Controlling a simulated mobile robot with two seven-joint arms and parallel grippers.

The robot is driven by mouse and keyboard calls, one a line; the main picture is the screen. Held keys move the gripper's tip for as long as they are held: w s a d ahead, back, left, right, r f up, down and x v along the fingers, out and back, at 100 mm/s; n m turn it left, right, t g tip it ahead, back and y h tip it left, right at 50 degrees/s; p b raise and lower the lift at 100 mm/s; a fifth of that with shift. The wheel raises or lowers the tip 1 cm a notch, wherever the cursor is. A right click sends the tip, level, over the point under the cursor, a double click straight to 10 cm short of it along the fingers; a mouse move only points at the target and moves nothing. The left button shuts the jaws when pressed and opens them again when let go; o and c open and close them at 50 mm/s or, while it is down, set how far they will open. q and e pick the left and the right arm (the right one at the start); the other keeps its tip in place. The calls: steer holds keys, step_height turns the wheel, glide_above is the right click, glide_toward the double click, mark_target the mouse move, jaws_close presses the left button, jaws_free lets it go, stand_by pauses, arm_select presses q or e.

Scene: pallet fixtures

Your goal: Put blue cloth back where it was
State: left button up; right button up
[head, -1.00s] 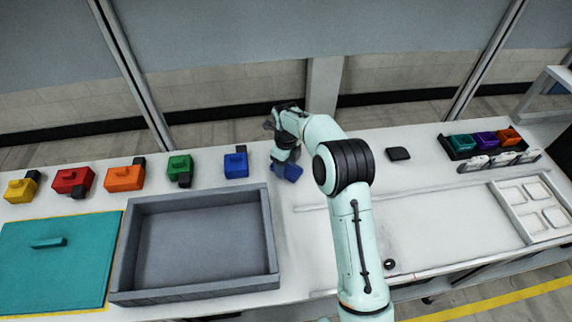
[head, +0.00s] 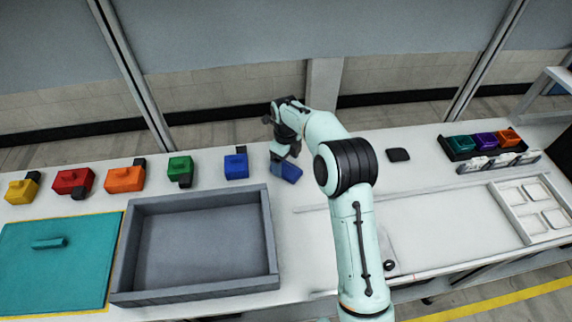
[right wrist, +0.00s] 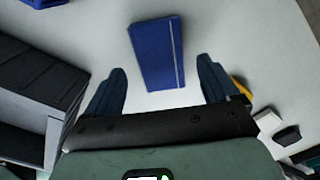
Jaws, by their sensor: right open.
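The blue cloth (head: 291,173) looks like a flat, folded dark-blue rectangle lying on the white table, right of the blue block. In the right wrist view the blue cloth (right wrist: 156,52) lies just beyond my fingers, with a thin pale line along its right side. My right gripper (head: 284,160) is over the cloth's left end in the head view. In the right wrist view my right gripper (right wrist: 161,78) has its two fingers wide apart with nothing held between them. My left gripper is not in view.
A blue block (head: 236,167) stands left of the cloth, in a row with green, orange, red and yellow ones. A grey tray (head: 192,296) is in front, beside a teal panel (head: 60,275). A small black item (head: 398,154) lies to the right. White table shows around the cloth.

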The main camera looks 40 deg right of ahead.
mark_target(286, 168)
step_height(286, 168, up, 9)
steer(key=p, duration=0.1)
steer(key=shift+r, duration=0.2)
steer(key=shift+f, duration=0.1)
stand_by(0.4)
